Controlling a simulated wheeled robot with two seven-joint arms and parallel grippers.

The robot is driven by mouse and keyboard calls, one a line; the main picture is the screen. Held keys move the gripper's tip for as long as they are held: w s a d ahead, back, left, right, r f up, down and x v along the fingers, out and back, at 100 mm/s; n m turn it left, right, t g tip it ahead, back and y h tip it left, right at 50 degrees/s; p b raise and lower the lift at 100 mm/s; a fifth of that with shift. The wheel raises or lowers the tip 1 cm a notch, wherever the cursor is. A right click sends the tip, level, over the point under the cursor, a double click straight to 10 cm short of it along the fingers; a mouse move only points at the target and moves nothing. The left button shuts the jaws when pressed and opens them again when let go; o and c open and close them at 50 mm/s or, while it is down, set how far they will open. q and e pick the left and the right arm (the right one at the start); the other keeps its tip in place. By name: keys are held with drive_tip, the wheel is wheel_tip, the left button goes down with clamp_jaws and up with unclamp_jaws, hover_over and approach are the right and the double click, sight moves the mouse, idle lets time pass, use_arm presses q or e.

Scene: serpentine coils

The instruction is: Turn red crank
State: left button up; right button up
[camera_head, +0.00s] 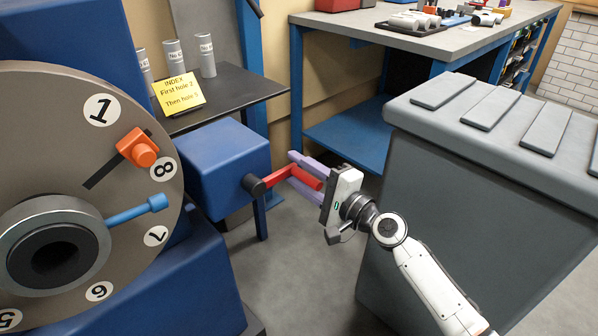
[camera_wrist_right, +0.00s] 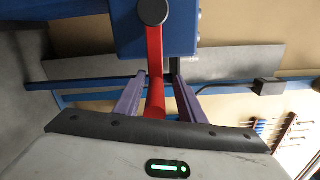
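The red crank (camera_head: 290,175) sticks out from a black hub on the side of a blue box (camera_head: 215,165). Its red arm runs to the right, with the handle end toward my right gripper. My right gripper (camera_head: 304,174) has its two purple fingers on either side of the crank. In the right wrist view, the red crank (camera_wrist_right: 155,80) lies between the fingers of my right gripper (camera_wrist_right: 158,76), with a visible gap on the right side. The fingers look open around it. My left gripper is not in view.
A large grey numbered disc (camera_head: 75,140) with an orange block (camera_head: 138,148) and a blue pin (camera_head: 137,211) stands at left. A dark shelf (camera_head: 230,90) holds cans and a yellow note (camera_head: 178,93). A grey ribbed bin (camera_head: 470,210) stands close right of my right arm.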

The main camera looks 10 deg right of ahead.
sight(323, 188)
drive_tip(key=shift+d+f, duration=0.1)
drive_tip(key=shift+f, duration=0.05)
drive_tip(key=shift+s+d, duration=0.15)
drive_tip(key=shift+s, duration=0.15)
drive_tip(key=v, duration=0.9)
drive_tip(key=shift+s, duration=0.1)
drive_tip(key=shift+s+d, duration=0.1)
drive_tip(key=shift+s, duration=0.05)
